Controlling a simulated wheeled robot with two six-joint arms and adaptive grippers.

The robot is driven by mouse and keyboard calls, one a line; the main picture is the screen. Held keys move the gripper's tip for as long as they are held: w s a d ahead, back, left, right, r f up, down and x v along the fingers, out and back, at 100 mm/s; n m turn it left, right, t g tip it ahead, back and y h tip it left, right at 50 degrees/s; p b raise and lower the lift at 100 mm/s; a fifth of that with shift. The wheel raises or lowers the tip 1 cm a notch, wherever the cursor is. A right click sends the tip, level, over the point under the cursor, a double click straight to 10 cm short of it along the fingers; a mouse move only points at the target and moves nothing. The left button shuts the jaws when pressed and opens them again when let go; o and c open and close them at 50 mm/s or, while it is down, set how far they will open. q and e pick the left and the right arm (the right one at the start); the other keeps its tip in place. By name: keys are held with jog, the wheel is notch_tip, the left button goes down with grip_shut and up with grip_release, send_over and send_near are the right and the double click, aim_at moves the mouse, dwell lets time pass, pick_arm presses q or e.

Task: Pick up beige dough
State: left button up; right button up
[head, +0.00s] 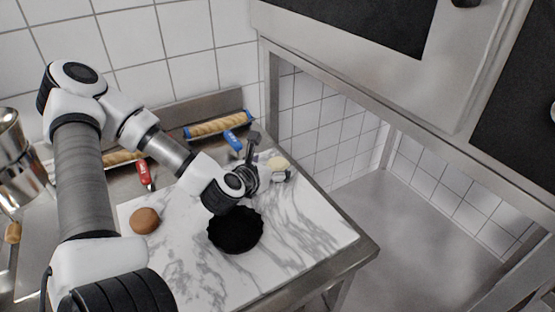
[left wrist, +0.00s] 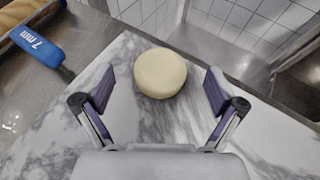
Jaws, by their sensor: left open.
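The beige dough (head: 278,163) is a pale round piece lying on the marble board near its far right edge. In the left wrist view the beige dough (left wrist: 160,73) sits between and a little beyond the fingertips, apart from both. My left gripper (head: 268,160) reaches over the board beside the dough. Its two fingers show wide apart in the left wrist view (left wrist: 160,92), with nothing held between them. My right gripper is in neither view.
A black fluted pan (head: 236,231) and a brown dough ball (head: 145,221) are on the marble board (head: 300,225). Rolling pins with a blue end (head: 234,140) and a red end (head: 146,174) lie behind. A metal frame post stands at the back right.

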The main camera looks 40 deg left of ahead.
aim_at(278, 162)
pick_arm(q)
jog(key=shift+x, duration=1.75)
jog(key=shift+d, duration=0.1)
jog(key=c, duration=1.3)
jog(key=shift+r, duration=0.1)
